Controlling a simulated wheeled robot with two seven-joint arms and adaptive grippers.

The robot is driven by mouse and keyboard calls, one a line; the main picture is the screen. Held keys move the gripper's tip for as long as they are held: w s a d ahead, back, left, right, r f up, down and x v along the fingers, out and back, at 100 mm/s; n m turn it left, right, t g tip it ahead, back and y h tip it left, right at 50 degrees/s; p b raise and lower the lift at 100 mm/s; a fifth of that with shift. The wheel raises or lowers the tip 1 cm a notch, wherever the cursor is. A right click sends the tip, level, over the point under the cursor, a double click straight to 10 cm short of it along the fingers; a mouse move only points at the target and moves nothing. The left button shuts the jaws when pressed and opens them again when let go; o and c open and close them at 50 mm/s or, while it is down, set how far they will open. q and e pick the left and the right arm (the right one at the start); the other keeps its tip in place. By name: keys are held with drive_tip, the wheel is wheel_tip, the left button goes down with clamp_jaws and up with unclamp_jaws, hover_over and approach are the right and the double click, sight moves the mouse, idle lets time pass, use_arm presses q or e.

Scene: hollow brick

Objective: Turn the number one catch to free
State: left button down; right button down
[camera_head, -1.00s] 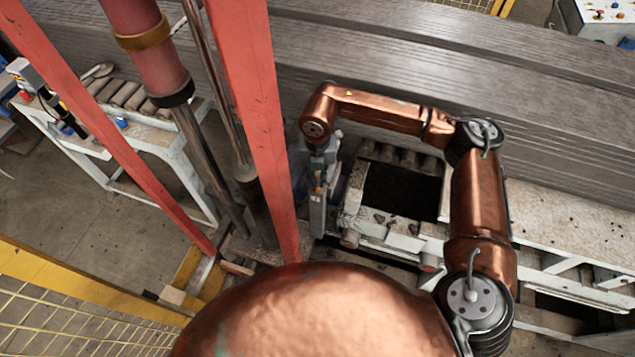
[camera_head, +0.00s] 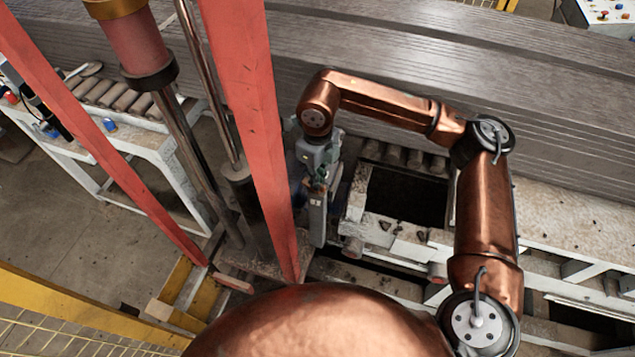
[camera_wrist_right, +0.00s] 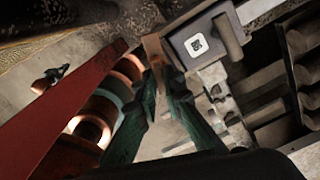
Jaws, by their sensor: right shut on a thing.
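My right gripper (camera_head: 317,188) hangs below the copper arm, just right of the red post, beside a grey upright piece (camera_head: 317,222). In the right wrist view, the green fingers of my right gripper (camera_wrist_right: 163,72) come together on a small tan-brown piece, which I take to be the catch (camera_wrist_right: 153,48). It stands at the left side of a grey block with a square black-and-white marker (camera_wrist_right: 196,45). The fingers hide part of the catch. I cannot read a number on it or tell its exact angle. My left gripper is not in view.
A red post (camera_head: 243,110) stands close left of my right gripper, with a hydraulic cylinder (camera_head: 138,45) beyond it. A roller conveyor frame (camera_head: 352,215) with a dark opening lies to the right. A long grey ribbed beam (camera_head: 420,50) runs behind.

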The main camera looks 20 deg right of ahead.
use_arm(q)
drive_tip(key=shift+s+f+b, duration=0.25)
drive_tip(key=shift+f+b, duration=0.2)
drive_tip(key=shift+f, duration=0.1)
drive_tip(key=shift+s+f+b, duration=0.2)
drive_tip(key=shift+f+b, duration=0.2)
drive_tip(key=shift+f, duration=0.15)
use_arm(e)
drive_tip(key=shift+s+f+n, duration=0.1)
drive_tip(key=shift+f+n, duration=0.05)
drive_tip(key=shift+n, duration=0.7)
drive_tip(key=shift+f+n, duration=0.15)
drive_tip(key=shift+n, duration=0.7)
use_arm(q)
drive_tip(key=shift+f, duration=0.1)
use_arm(e)
drive_tip(key=c, duration=2)
unclamp_jaws()
drive_tip(key=shift+r, duration=0.15)
drive_tip(key=shift+c, duration=0.2)
drive_tip(key=shift+r, duration=0.15)
wheel_tip(320, 180, up, 12)
